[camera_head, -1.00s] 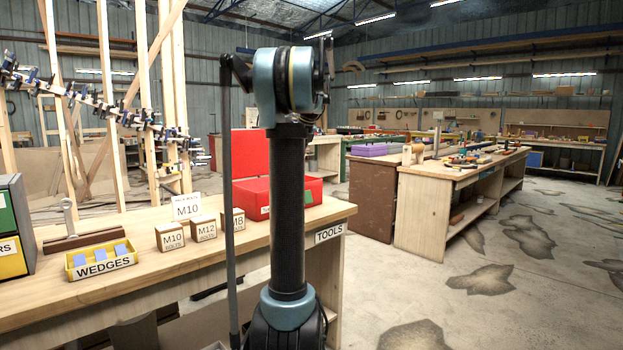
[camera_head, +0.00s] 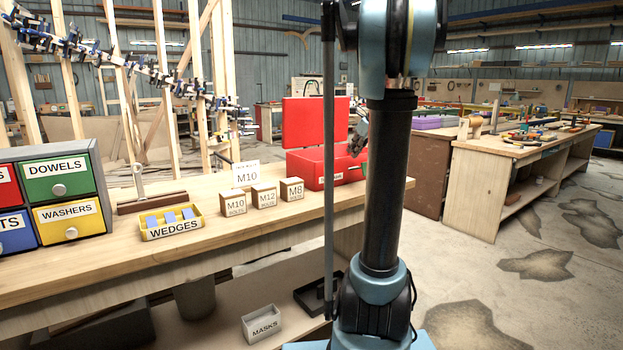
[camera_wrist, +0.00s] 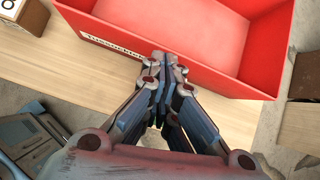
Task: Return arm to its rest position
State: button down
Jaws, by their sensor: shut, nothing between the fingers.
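My arm (camera_head: 382,190) stands upright in the right half of the head view. My gripper (camera_wrist: 162,62) is shut and empty in the wrist view, with its fingertips together over the front edge of the open red toolbox. The toolbox also fills the top of the wrist view (camera_wrist: 200,68). I cannot tell whether the fingertips touch it.
The wooden workbench (camera_head: 225,238) holds a drawer cabinet (camera_head: 20,209), a yellow wedge tray (camera_head: 171,222) and small bolt boxes (camera_head: 264,196). A grey masks bin (camera_head: 261,325) sits on the lower shelf. Another bench (camera_head: 478,190) stands right, with open floor before it.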

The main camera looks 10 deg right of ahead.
jog(key=s+a+f+n+g, duration=0.1)
jog(key=s+a+f+n, duration=0.2)
jog(key=s+n, duration=0.35)
jog(key=s+a+f+n+g+h, duration=0.1)
jog(key=s+a+f+n, duration=0.25)
jog(key=s, duration=0.55)
jog(key=s+a+f+n+g, duration=0.1)
jog(key=s+a+f+n, duration=0.3)
jog(key=s, duration=0.4)
jog(key=s+d+f+n+g+h, duration=0.1)
jog(key=s+f+n+h, duration=0.1)
jog(key=s+f+n, duration=1.2)
jog(key=s, duration=0.3)
jog(key=shift+s+f+h, duration=0.15)
jog(key=shift+s+h, duration=0.15)
jog(key=shift+d, duration=0.2)
